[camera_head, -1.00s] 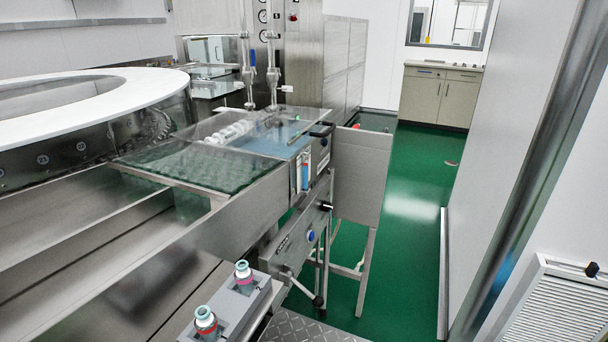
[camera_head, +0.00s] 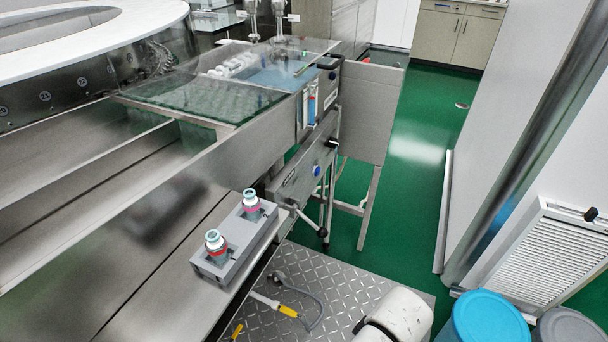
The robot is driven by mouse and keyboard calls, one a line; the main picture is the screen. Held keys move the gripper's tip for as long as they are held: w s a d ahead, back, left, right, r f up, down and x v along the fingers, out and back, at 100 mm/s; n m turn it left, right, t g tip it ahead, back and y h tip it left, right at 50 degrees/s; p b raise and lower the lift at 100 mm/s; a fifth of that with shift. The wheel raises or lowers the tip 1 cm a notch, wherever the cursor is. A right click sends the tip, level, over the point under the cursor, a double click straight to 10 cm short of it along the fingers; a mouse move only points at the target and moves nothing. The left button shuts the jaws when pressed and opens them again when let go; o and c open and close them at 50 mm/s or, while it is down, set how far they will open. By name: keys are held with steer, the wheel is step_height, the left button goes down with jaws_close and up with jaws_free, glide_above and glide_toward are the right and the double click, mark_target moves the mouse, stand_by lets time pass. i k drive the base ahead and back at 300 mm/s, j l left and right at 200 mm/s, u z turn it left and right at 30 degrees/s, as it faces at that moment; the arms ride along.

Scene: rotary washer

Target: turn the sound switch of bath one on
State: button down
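The steel bath (camera_head: 235,70) with a glass-like cover stands beyond the long steel counter. A narrow panel (camera_head: 309,104) with blue and red marks is on its right end. Below it is a steel box (camera_head: 296,181) with a round blue knob (camera_head: 317,171) on its face. I cannot tell at this size which control is the sound switch of bath one, or its setting. A rounded white part (camera_head: 402,314) at the bottom edge looks like part of my arm. My gripper's fingers do not show.
A checkered metal platform (camera_head: 345,277) lies below, with a grey cable and yellow-ended tool. Blue-lidded (camera_head: 490,318) and grey-lidded bins are at lower right. Green floor is clear beyond.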

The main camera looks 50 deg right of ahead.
mark_target(333, 142)
steer(key=i+z, duration=0.25)
steer(key=z, duration=0.15)
steer(key=i+j+z, duration=0.1)
steer(key=i+z, duration=0.25)
steer(key=i+j+z, duration=0.1)
steer(key=z, duration=0.3)
